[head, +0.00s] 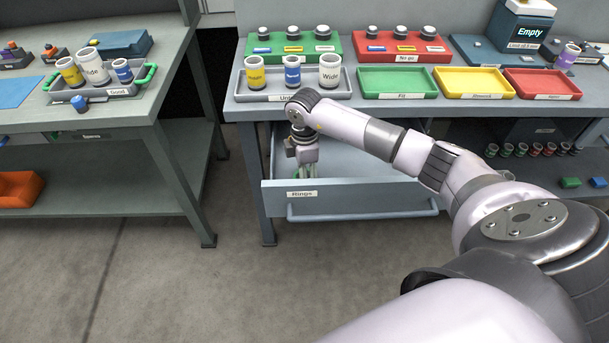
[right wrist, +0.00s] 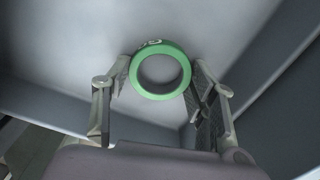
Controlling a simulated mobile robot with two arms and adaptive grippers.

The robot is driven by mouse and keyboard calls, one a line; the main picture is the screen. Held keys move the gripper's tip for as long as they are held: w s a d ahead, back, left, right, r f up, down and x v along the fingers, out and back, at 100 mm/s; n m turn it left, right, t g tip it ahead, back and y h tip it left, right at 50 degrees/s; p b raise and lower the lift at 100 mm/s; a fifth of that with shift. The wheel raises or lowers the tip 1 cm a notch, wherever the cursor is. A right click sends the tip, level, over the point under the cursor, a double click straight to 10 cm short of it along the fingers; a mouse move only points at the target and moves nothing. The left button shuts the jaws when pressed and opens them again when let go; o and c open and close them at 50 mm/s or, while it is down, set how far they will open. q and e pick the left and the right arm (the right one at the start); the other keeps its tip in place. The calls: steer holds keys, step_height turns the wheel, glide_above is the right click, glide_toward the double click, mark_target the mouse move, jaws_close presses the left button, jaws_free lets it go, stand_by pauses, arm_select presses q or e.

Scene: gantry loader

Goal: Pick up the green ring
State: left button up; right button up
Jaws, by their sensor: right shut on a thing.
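The green ring (right wrist: 160,94) is between the two fingers of my right gripper (right wrist: 162,92) in the right wrist view. The fingers touch it at its left and right sides, and its hole faces the camera. A pale mark shows on its upper rim. In the head view my right gripper (head: 304,172) points down inside the open drawer labelled Rings (head: 365,202), near its left end. Only a little green shows by the fingers there. I cannot tell whether the ring touches the drawer floor. My left gripper is not in view.
Above the drawer, the bench holds a grey tray (head: 292,97) with yellow, blue and white cups. Green (head: 398,82), yellow (head: 470,84) and red (head: 542,85) trays stand to its right. A second bench (head: 140,104) stands at the left. Bare floor lies in front.

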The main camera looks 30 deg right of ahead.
step_height(320, 180, up, 20)
stand_by(0.5)
steer(key=shift+r, duration=0.15)
step_height(320, 180, up, 4)
steer(key=p, duration=0.4)
steer(key=shift+r, duration=0.15)
stand_by(0.4)
